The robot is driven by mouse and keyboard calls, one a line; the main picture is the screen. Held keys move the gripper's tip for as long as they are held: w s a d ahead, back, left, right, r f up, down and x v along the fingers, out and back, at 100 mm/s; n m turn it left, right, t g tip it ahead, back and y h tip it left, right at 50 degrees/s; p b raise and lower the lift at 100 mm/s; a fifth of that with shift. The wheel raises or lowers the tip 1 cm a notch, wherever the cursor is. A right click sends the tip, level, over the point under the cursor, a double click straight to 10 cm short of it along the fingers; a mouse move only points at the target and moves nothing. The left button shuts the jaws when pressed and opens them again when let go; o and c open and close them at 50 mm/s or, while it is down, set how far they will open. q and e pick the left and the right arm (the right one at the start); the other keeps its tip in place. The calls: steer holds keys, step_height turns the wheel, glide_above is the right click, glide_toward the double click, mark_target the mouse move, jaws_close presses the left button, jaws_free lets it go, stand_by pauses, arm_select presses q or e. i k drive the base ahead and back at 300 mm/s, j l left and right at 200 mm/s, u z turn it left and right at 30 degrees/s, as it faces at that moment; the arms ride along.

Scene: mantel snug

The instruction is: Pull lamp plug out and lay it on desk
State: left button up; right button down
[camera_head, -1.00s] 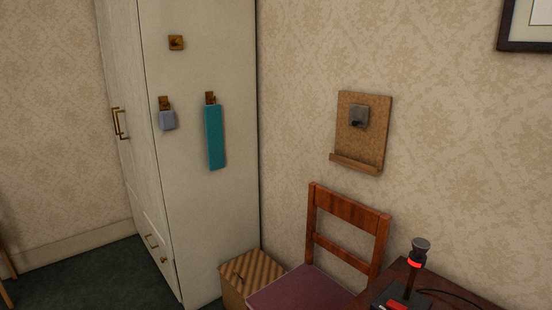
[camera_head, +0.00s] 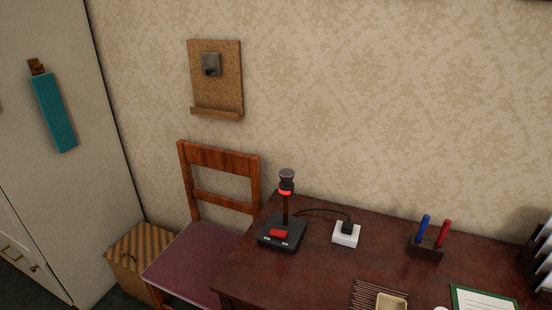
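The lamp (camera_head: 286,208) stands upright on the left part of the desk (camera_head: 310,275). It has a dark base with a red switch, a red ring and a grey head. A thin black cord (camera_head: 322,211) runs from it to the right. The black lamp plug (camera_head: 348,227) sits in the top of a small white socket block (camera_head: 345,238) on the desk. Neither of my grippers is in view.
A wooden chair (camera_head: 218,157) with a purple seat stands at the desk's left end. A pen holder (camera_head: 425,248), a slatted mat (camera_head: 366,296) with a cream dish (camera_head: 391,301), and a green-edged sheet (camera_head: 483,299) are on the desk. Bare desk lies between socket block and pen holder.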

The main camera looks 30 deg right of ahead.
mark_target(347, 228)
steer(key=z, duration=1.35)
